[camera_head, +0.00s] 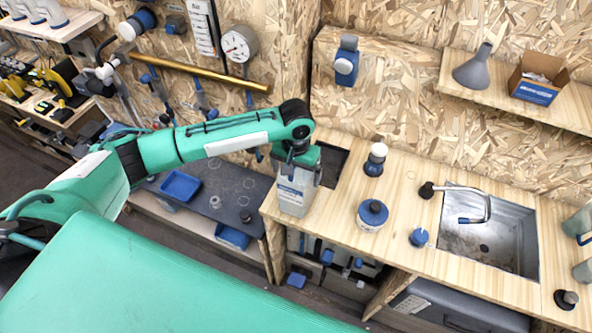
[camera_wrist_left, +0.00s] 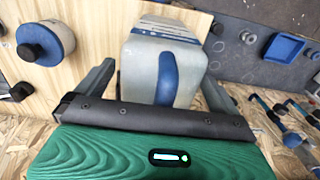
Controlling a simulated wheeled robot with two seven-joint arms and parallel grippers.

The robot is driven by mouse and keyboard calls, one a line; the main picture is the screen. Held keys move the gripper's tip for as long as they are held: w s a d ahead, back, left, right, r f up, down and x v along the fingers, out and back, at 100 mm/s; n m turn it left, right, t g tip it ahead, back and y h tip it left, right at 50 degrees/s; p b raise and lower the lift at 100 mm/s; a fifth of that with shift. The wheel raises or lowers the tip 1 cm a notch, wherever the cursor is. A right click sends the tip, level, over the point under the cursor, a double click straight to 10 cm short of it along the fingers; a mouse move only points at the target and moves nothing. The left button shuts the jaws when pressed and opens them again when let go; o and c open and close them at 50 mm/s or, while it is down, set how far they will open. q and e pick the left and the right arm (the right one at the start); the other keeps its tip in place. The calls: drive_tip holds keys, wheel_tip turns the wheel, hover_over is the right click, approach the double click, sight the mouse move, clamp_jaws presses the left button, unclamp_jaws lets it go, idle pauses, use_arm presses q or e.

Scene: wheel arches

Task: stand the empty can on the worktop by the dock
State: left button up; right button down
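The can (camera_head: 294,190) is a pale grey, boxy container with a blue label, upright at the left end of the wooden worktop (camera_head: 400,215). I cannot tell whether its base touches the wood. My left gripper (camera_head: 297,160) is over its top. A dark square recess (camera_head: 331,164), possibly the dock, is in the worktop just right of the can. My right gripper is not in view.
A white-and-blue round container (camera_head: 372,215), a white-topped blue bottle (camera_head: 375,160) and a small blue-topped item (camera_head: 419,237) stand right of the can. A sink with tap (camera_head: 490,235) lies further right. A lower dark bench (camera_head: 215,195) is left.

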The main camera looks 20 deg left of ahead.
use_arm(q)
drive_tip(key=shift+r, duration=0.25)
wheel_tip(320, 180, up, 10)
drive_tip(key=b, duration=0.4)
drive_tip(key=shift+r+b, duration=0.25)
drive_tip(key=shift+b, duration=0.1)
drive_tip(key=shift+r, duration=0.65)
